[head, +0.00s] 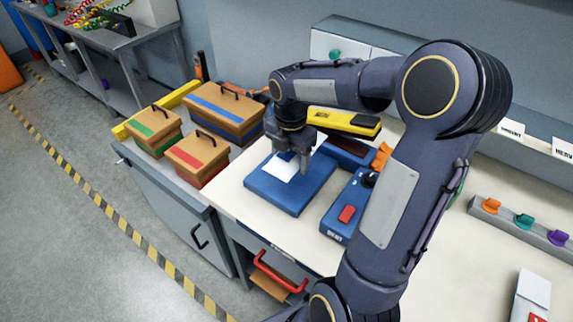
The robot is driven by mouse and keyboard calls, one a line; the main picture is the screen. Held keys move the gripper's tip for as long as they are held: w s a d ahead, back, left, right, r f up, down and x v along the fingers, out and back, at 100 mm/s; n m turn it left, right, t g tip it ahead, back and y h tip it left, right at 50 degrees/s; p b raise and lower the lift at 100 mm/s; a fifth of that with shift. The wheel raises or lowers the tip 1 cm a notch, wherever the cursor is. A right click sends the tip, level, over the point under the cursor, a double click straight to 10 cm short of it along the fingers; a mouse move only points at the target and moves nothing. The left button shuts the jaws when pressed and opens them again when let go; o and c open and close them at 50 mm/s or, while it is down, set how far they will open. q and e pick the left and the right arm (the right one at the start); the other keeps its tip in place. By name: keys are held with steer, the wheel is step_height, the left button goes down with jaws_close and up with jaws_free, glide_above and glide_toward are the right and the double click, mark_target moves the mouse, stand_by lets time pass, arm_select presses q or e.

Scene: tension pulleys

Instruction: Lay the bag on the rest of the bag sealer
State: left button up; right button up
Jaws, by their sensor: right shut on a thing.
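The bag (282,168) is a small white sheet-like piece, partly hidden by my gripper. It shows over the blue rest (282,197) of the bag sealer; I cannot tell whether it touches it. My right gripper (294,166) points down over the rest and is shut on the bag. The bag sealer has a yellow arm (335,122) with a black end, raised behind the gripper, and a blue control box (343,210) with a red button and a dark knob to the right of the rest. My left gripper is not in view.
Wooden boxes with green (152,130), red (198,158) and blue (223,112) bands stand left of the sealer. A rail with coloured knobs (525,222) and a white item (530,297) lie at the right. Below the table is a red handle (278,279).

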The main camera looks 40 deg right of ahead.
steer(key=shift+w+d+f, duration=0.15)
steer(key=shift+w+f, duration=0.35)
steer(key=shift+f, duration=0.1)
steer(key=shift+w+d+f, duration=0.15)
steer(key=shift+w+f, duration=0.3)
steer(key=shift+f, duration=0.15)
steer(key=shift+w+f, duration=0.2)
steer(key=shift+f, duration=1.55)
steer(key=shift+f, duration=0.2)
steer(key=o, duration=1.1)
steer(key=shift+r, duration=0.15)
